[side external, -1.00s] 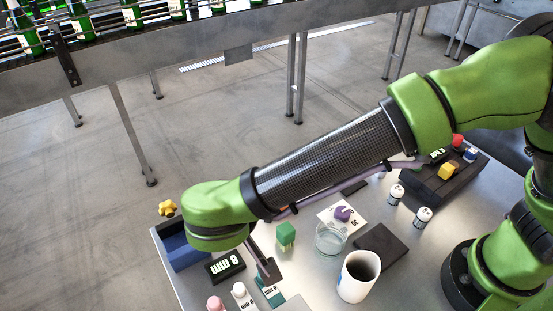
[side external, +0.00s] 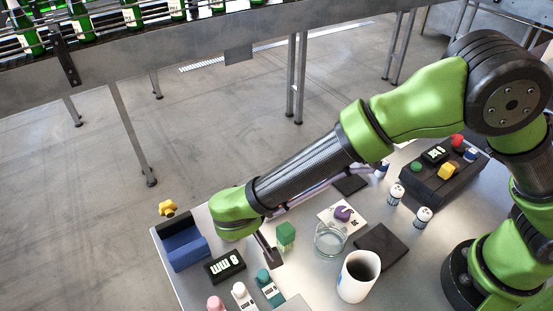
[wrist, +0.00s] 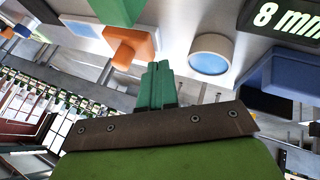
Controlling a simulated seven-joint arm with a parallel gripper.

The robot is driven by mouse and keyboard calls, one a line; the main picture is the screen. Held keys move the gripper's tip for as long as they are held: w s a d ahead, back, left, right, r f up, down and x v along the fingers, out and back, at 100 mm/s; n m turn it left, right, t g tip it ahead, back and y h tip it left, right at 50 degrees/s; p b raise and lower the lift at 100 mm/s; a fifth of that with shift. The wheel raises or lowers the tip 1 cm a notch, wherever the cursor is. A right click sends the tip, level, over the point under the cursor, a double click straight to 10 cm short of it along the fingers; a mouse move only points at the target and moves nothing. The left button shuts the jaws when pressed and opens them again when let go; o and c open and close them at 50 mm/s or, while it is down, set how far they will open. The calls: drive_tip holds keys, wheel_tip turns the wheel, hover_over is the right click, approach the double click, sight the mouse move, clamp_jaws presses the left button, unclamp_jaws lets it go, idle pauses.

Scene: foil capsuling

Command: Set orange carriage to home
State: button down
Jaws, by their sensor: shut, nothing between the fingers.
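In the wrist view an orange piece (wrist: 130,45), apparently the carriage, lies just beyond my fingertips, up and to the left of them. A green block (wrist: 118,8) is above it in that view, and a pale plate with a blue edge is beside it. I cannot tell whether these touch it. My gripper (wrist: 158,72) has its green fingers together with nothing between them. I cannot tell whether the fingertips touch the orange piece. In the side view my gripper is low over the table near a green cube (side external: 286,232); no orange piece is clear there.
A black "8 mm" sign (side external: 225,266) and a blue bin (side external: 184,247) are left of the gripper. A glass dish (side external: 330,240), white mug (side external: 357,278) and dark control box (side external: 440,172) lie to the right.

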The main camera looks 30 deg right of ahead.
drive_tip(key=shift+w+d, duration=0.25)
drive_tip(key=shift+d, duration=0.7)
drive_tip(key=shift+w+d, duration=0.25)
drive_tip(key=shift+d, duration=0.7)
drive_tip(key=shift+r, duration=0.1)
drive_tip(key=shift+d, duration=0.2)
drive_tip(key=d, duration=1.1)
drive_tip(key=a, duration=0.2)
drive_tip(key=s+a, duration=0.1)
drive_tip(key=a, duration=0.1)
drive_tip(key=shift+a, duration=0.25)
drive_tip(key=v, duration=1)
